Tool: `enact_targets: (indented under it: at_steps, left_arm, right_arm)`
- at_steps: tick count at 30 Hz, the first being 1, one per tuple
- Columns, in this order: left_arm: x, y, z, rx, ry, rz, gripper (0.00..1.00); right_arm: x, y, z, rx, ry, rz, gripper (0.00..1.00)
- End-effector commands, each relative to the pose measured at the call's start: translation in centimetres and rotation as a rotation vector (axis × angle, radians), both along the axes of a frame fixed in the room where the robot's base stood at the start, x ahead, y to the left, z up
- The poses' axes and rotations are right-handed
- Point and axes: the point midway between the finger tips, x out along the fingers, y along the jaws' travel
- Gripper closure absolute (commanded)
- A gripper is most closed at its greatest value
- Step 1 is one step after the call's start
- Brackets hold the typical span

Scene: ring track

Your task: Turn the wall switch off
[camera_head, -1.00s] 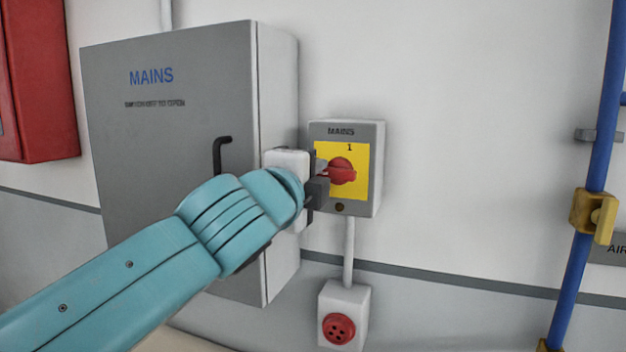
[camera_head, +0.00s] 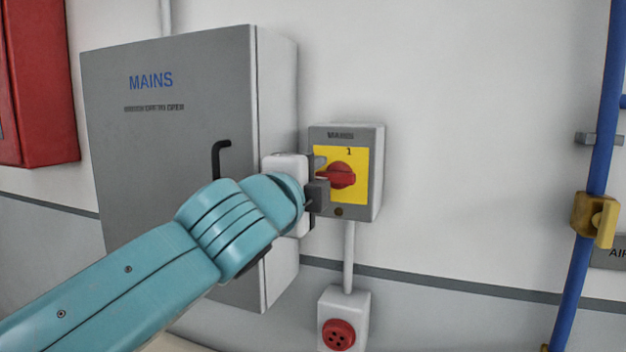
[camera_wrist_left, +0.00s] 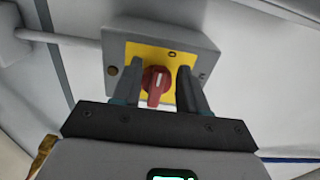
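The wall switch (camera_head: 377,160) is a grey box with a yellow plate and a red rotary handle (camera_head: 342,175). The handle lies about level in the head view, with a "1" above it. In the left wrist view the red handle (camera_wrist_left: 156,85) shows a white line, and a "0" is on the plate beyond it. My left gripper (camera_head: 318,178) is at the switch's left side. In the wrist view the fingers of my left gripper (camera_wrist_left: 158,88) stand either side of the handle, with gaps to it. My right gripper is not in view.
A grey MAINS cabinet (camera_head: 150,150) with a black handle stands close left of the switch. A blue pipe (camera_head: 592,190) with a yellow valve is at the right. The wall between is clear.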

Motion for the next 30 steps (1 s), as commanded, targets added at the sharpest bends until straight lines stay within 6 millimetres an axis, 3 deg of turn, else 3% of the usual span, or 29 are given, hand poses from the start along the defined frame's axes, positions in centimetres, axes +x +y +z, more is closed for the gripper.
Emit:
enact_targets:
  at_steps: [7, 21, 30]
  left_arm:
    - [-1.4, 0.4, -0.2, 0.0, -0.001, -0.001, 0.57]
    - [-12.4, 4.0, -0.1, -0.001, -0.003, -0.003, 0.57]
    - [-15.5, 5.0, 0.0, 0.0, 0.0, -0.001, 0.57]
  right_arm:
    - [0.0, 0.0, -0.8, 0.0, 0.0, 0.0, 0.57]
    - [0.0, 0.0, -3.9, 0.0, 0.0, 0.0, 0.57]
    - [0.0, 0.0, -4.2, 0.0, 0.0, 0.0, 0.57]
